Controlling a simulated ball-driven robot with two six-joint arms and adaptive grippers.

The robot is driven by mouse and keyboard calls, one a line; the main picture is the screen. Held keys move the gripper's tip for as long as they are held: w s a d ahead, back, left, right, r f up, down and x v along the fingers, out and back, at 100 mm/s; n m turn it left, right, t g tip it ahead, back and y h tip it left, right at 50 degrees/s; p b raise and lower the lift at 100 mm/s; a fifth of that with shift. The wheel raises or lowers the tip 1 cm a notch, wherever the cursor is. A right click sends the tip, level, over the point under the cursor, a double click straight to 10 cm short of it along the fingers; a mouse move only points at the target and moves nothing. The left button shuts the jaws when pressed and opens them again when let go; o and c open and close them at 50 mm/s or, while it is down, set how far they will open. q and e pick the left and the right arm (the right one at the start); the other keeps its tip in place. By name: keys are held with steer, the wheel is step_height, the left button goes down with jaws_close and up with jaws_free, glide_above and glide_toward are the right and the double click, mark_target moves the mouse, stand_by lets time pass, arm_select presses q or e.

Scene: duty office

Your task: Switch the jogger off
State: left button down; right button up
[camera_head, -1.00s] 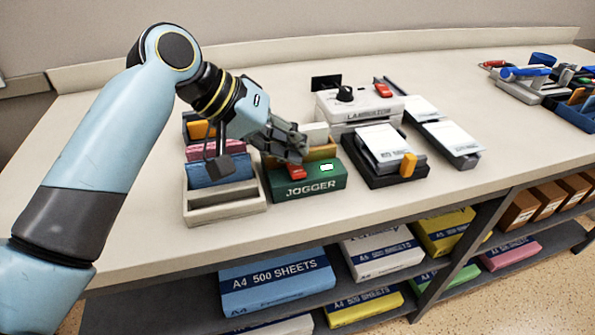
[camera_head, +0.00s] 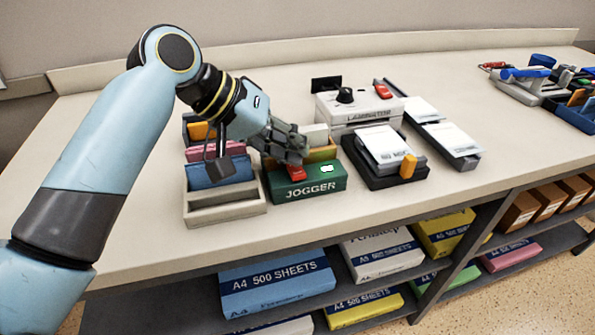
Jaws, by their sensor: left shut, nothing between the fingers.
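The jogger (camera_head: 318,183) is a green box with white lettering on the counter, left of centre. On its top are a red switch (camera_head: 296,173) and a small white lit panel (camera_head: 327,169). My left gripper (camera_head: 300,158) is shut and empty, its fingertips right at the red switch from behind. I cannot tell whether they touch it. The gripper hides part of the jogger's back and the things behind. My right gripper is not in view.
A grey sorter tray (camera_head: 225,210) stands close on the left of the jogger. A black stapling unit with paper (camera_head: 385,153) stands on the right, a white laminator (camera_head: 360,108) behind. The counter's front strip is clear.

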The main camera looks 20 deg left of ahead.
arm_select(q)
steer(key=shift+f, duration=0.4)
steer(key=shift+s+d+f, duration=0.1)
steer(key=shift+f, duration=0.25)
stand_by(0.7)
steer(key=shift+r+p, duration=0.8)
steer(key=shift+p, duration=0.55)
